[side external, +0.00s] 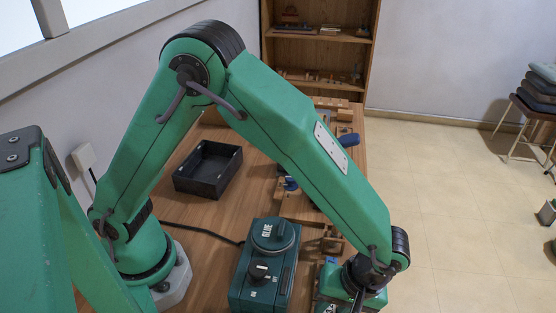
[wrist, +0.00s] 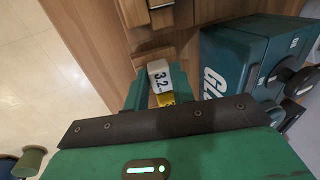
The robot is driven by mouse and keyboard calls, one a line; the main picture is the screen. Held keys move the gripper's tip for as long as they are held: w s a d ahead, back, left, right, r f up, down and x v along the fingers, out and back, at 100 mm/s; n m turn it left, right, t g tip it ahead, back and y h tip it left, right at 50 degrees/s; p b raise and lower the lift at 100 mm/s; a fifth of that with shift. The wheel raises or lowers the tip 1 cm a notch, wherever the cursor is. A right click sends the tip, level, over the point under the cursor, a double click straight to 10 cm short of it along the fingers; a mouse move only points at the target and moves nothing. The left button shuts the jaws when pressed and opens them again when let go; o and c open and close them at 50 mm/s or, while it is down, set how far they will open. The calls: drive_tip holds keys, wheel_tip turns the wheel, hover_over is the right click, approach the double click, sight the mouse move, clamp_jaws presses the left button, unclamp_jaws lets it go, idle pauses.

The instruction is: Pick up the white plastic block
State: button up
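A small white block-like piece (wrist: 160,75) marked "3.2" shows in the wrist view, with a yellow part (wrist: 166,98) just below it. I cannot make out a white block clearly in the side external view.
A large dark green machine (side external: 267,265) with a round knob stands left of my gripper; it also shows in the wrist view (wrist: 235,60). Wooden pieces (side external: 333,240) lie close behind. A black open tray (side external: 208,168) stands further back on the table. Floor lies to the right.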

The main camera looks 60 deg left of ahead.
sight(331, 309)
drive_tip(key=shift+s+a, duration=0.1)
drive_tip(key=shift+a, duration=0.05)
drive_tip(key=shift+r, duration=0.5)
clamp_jaws()
wheel_tip(331, 309, up, 9)
idle(0.5)
